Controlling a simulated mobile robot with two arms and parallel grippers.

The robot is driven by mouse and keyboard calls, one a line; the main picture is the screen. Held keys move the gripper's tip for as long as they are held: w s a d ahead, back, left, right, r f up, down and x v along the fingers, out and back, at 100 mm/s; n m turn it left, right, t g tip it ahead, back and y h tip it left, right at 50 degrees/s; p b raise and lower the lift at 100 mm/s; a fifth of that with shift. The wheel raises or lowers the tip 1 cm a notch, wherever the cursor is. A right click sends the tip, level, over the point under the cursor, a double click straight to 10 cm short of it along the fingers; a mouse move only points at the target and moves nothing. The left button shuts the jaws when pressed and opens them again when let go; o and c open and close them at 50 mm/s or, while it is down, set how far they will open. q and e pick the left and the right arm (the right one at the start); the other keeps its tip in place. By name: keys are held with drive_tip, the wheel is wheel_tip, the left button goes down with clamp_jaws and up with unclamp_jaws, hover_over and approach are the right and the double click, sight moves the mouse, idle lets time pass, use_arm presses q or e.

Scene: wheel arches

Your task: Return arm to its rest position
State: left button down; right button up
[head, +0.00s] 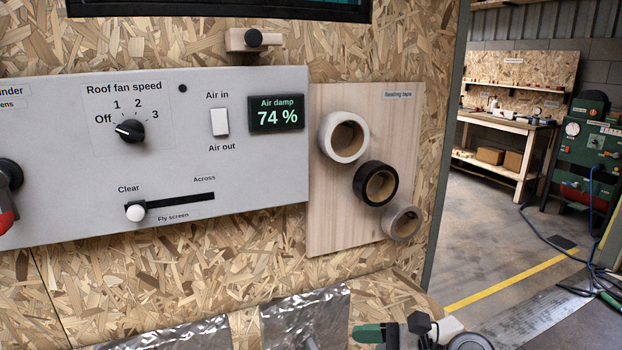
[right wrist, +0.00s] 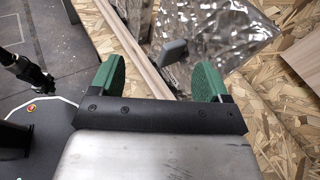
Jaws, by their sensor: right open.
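My right gripper (right wrist: 157,77) is open in the right wrist view, its two green fingers spread apart. Nothing is held between them. A grey paddle-like handle (right wrist: 174,51) stands just beyond the fingers, in front of crinkled silver foil (right wrist: 225,35); I cannot tell its exact distance. In the head view, part of the right gripper with a green finger shows low at the bottom edge, below the board of tape rolls. My left gripper is not in the head view.
A grey control panel (head: 60,150) with a fan knob (head: 130,130), white rocker switch (head: 220,122), slider knob (head: 136,212) and display reading 74 % (head: 276,114) fills the left. A wooden board (head: 335,215) holds three tape rolls. Open floor (head: 480,240) lies right, before a workbench (head: 505,125).

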drive_tip(key=d+r+m+t+h, duration=0.2)
drive_tip(key=m+t, duration=0.6)
drive_tip(key=m, duration=0.4)
drive_tip(key=d+r+m+t+h, duration=0.25)
drive_tip(key=m+t, duration=0.55)
drive_tip(key=m, duration=0.5)
drive_tip(key=s+d+f+m+g+h, duration=0.1)
drive_tip(key=s+d+f+m+h, duration=0.1)
drive_tip(key=d+f+m+h, duration=0.65)
drive_tip(key=s+a+f+m+g+h, duration=0.1)
drive_tip(key=s+f+m+g, duration=0.7)
drive_tip(key=s, duration=0.3)
drive_tip(key=s+f+m+g+h, duration=0.1)
drive_tip(key=s+f+m+g, duration=0.6)
drive_tip(key=s+m, duration=0.35)
wheel_tip(320, 180, down, 24)
drive_tip(key=s+n+g, duration=0.1)
drive_tip(key=g, duration=0.1)
drive_tip(key=s+d+f, duration=0.3)
drive_tip(key=s+f, duration=1.3)
drive_tip(key=shift+s+n+g, duration=0.2)
drive_tip(key=shift+n+g, duration=0.1)
drive_tip(key=shift+g, duration=0.1)
